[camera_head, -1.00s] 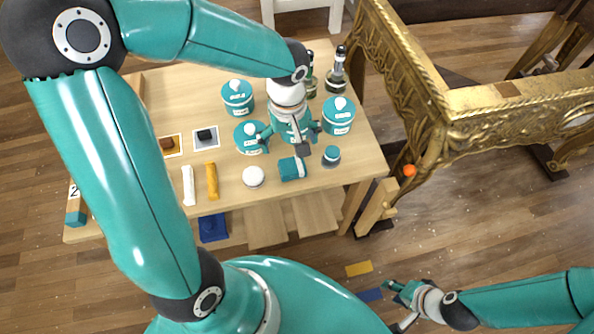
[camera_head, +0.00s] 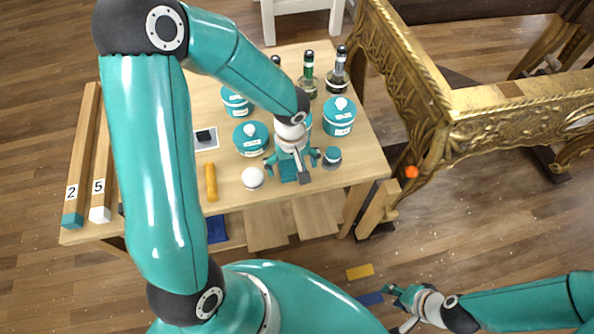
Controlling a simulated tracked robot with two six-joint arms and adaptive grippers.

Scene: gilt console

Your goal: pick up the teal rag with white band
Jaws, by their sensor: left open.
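The teal rag (camera_head: 287,172) lies near the front edge of the light wooden table. It is mostly hidden by my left gripper (camera_head: 292,165), and I cannot make out its white band now. My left gripper is open, pointing down over the rag with its fingers spread to either side. I cannot tell whether it touches the rag. My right gripper (camera_head: 401,301) is low at the right, away from the table, and its finger opening is unclear.
Teal lidded pots (camera_head: 339,117) and bottles (camera_head: 337,72) stand behind. A yellow bar (camera_head: 211,182) lies further left. A gilt console (camera_head: 440,110) flanks the table's right.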

